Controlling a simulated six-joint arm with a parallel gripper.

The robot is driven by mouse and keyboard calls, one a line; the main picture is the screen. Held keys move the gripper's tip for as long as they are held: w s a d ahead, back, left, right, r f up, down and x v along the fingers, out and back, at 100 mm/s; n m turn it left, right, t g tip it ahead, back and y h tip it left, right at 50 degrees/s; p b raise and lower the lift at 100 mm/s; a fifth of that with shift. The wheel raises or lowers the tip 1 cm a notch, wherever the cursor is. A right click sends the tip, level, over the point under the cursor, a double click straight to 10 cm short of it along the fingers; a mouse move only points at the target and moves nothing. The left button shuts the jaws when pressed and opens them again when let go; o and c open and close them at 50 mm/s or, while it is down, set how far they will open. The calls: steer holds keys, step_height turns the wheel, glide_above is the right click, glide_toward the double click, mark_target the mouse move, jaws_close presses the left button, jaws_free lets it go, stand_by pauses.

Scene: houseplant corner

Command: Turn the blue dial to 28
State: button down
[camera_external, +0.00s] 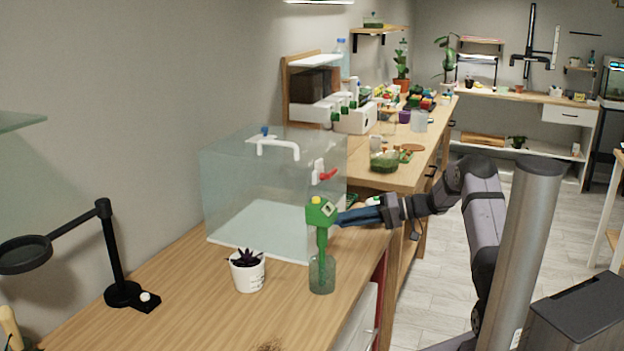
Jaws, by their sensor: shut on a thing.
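A green-headed bottle (321,275) with a translucent lower part stands upright on the wooden bench. Its green head (318,213) carries a yellow knob and a pale face, and no number can be read. My gripper (342,218) reaches in level from the right. Its fingers are shut at the right side of this head and seem to grip it; their tips are partly hidden. A small blue knob (265,131) sits on top of the clear tank (235,190), well left of my gripper. I cannot tell whether it is the blue dial, and no scale shows.
A white pot with a dark succulent (248,271) stands left of the bottle. A black magnifier stand (115,250) is farther left. The tank has a red lever (328,175) close above the green head. The bench front is mostly clear.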

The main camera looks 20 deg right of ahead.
steer(key=shift+d+m, duration=0.1)
steer(key=shift+m, duration=0.3)
steer(key=c, duration=1.5)
jaws_free()
steer(key=b+v, duration=0.2)
steer(key=v, duration=0.3)
steer(key=shift+d+f, duration=0.1)
steer(key=shift+d, duration=0.2)
steer(key=shift+v, duration=0.9)
